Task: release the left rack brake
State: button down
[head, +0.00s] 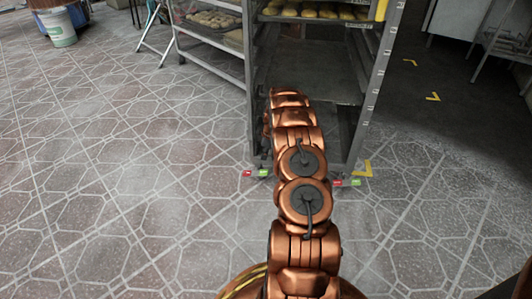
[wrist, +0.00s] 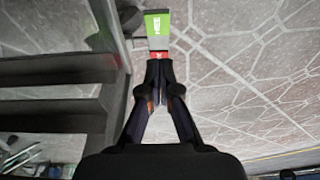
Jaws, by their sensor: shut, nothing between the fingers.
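The left rack brake (head: 255,173) sits at the foot of the rack's left front post, with a red end on the left and a green end on the right. In the wrist view a brake pedal shows a green plate (wrist: 157,23) with small white lettering and a red part (wrist: 159,54) nearer to me. My gripper (wrist: 159,66) is shut and empty, its tips at the red part's edge; I cannot tell whether they touch it. In the head view my gripper is hidden by my arm.
The tall metal rack (head: 372,110) holds bread trays high up. A right brake (head: 346,183) with red and green ends sits at its right post. Another rack (head: 212,56) stands behind left. The tiled floor (head: 120,180) at left is clear.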

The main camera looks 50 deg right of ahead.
aim_at(263, 173)
notch_tip(263, 173, down, 8)
jog(key=b, duration=0.3)
jog(key=shift+f+b, duration=0.2)
jog(key=shift+b, duration=0.15)
